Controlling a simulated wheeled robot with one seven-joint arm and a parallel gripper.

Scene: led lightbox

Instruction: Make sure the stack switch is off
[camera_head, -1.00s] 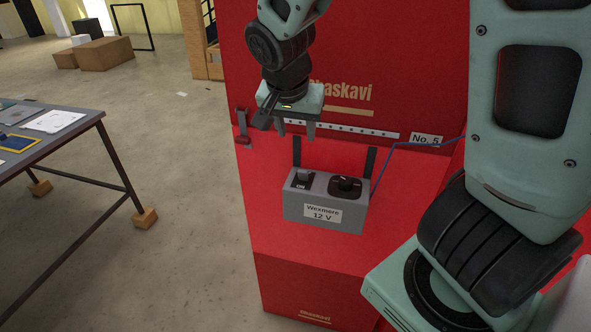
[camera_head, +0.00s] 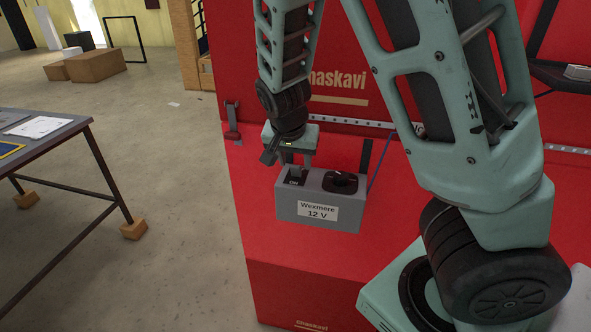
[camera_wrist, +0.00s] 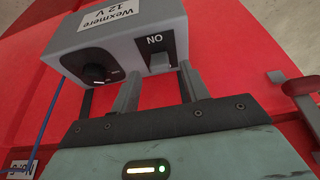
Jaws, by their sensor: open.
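A grey box (camera_head: 318,209) labelled "Wexmere 12 V" stands on the red ledge. Its top has a small rocker switch (camera_head: 301,172) marked "ON" on the left and a round black knob (camera_head: 341,183) on the right. In the wrist view, the grey rocker (camera_wrist: 159,63) sits in a dark plate beside the "ON" mark. My gripper (camera_head: 291,164) is open and points down just above and behind the switch end of the box. In the wrist view, its two fingers (camera_wrist: 160,75) lie either side of the rocker. I cannot tell whether they touch anything.
A black post (camera_head: 366,156) and a blue cable (camera_head: 379,171) are behind the box's right side. A grey table (camera_head: 62,145) stands at far left, with open floor between.

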